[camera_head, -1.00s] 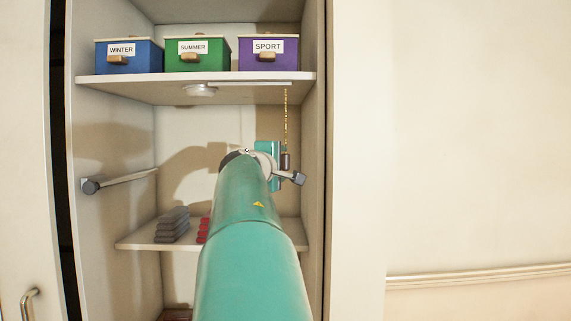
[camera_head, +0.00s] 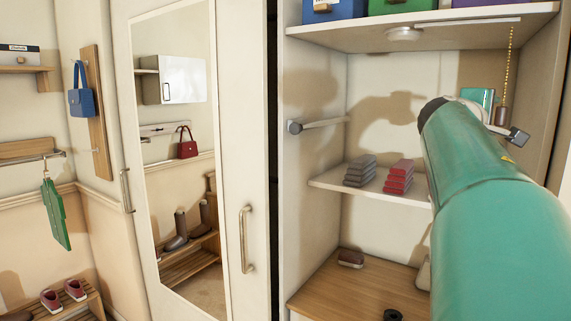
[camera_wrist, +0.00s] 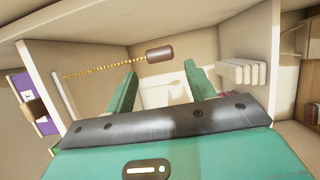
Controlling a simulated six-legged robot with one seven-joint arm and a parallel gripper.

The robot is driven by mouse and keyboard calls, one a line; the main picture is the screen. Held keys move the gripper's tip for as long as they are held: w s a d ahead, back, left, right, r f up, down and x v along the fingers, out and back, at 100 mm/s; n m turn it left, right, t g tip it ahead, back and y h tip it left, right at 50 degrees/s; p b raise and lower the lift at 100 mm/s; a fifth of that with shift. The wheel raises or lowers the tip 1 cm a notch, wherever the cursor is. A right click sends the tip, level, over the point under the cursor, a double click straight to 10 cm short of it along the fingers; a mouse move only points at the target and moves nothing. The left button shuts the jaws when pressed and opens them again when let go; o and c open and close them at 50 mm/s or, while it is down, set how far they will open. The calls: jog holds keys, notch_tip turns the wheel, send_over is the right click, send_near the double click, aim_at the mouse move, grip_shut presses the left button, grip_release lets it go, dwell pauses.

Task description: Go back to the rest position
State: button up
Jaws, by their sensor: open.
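My gripper (camera_wrist: 160,92) is open, with its two green fingers spread and nothing between them in the wrist view. The brown pull handle (camera_wrist: 160,54) on its gold chain (camera_wrist: 98,69) is just beyond the fingers, apart from them. In the head view my green arm reaches into the open closet on the right. Part of my gripper (camera_head: 480,97) shows beyond the arm's end, beside the hanging pull handle (camera_head: 502,116). The arm hides the rest of the gripper.
The closet has an upper shelf (camera_head: 420,30) with boxes, a ceiling lamp (camera_head: 404,34) beneath it, a side rod (camera_head: 322,124) and a middle shelf (camera_head: 335,181) with grey (camera_head: 360,171) and red stacks (camera_head: 399,177). A mirrored door (camera_head: 180,110) stands to the left.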

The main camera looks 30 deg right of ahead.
jog(key=w+a+f+m+t+y, duration=0.15)
jog(key=w+a+f+y, duration=0.25)
jog(key=a+f, duration=0.65)
jog(key=w+a+f+n+t+y, duration=0.1)
jog(key=w+a+f+t+y, duration=0.25)
jog(key=a+f, duration=0.7)
jog(key=s+a+f+y, duration=0.2)
jog(key=a+f, duration=0.4)
jog(key=a, duration=0.4)
jog(key=s+a+f+y, duration=0.3)
jog(key=a+f+y, duration=0.2)
jog(key=a, duration=0.5)
jog(key=s+a+f+g+y, duration=0.1)
jog(key=s+a+f+y, duration=0.1)
jog(key=a+f, duration=0.6)
jog(key=shift+s+a+f+m+y, duration=0.2)
jog(key=shift+a+m+y, duration=0.15)
jog(key=shift+a+y, duration=0.5)
jog(key=c, duration=0.4)
